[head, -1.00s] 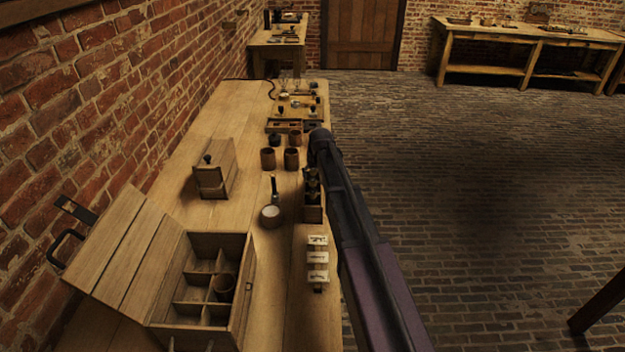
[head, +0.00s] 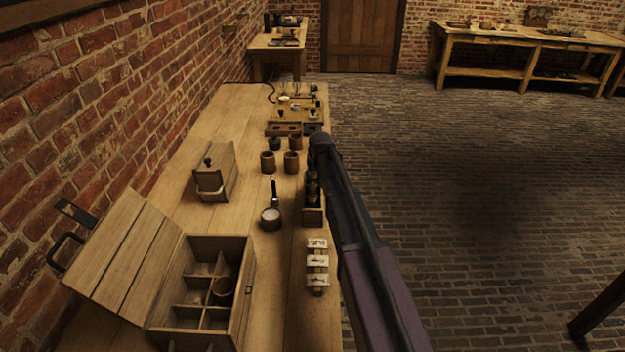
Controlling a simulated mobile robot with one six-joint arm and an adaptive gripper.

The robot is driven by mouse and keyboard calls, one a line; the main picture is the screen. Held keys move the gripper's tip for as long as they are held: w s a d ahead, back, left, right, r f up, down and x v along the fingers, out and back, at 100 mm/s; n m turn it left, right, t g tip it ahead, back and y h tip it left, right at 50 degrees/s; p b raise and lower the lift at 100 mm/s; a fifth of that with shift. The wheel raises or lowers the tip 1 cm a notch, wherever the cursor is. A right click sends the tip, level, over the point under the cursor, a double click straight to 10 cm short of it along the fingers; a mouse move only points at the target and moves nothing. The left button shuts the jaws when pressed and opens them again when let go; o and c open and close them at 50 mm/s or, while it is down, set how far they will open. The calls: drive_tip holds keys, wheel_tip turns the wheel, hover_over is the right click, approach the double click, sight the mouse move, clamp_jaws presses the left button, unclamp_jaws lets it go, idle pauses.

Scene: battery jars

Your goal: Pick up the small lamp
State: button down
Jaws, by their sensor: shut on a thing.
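I cannot make out the small lamp with certainty. Thin glass-like shapes (head: 297,90) stand on the far part of the long bench, too small to name. My arm reaches in from the lower right along the bench's right edge, and its dark rounded joint is over that edge.
An open compartment box (head: 241,318) stands in front, with a lidded wooden box (head: 213,184) behind it. Brown jars (head: 268,161), a round pot (head: 270,219), a narrow wooden tray (head: 313,217) and a pale-blocked strip (head: 317,262) crowd the bench's right side. Floor right is open.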

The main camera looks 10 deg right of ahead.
drive_tip(key=shift+r, duration=0.1)
wheel_tip(320, 180, up, 10)
drive_tip(key=p, duration=1)
idle(0.9)
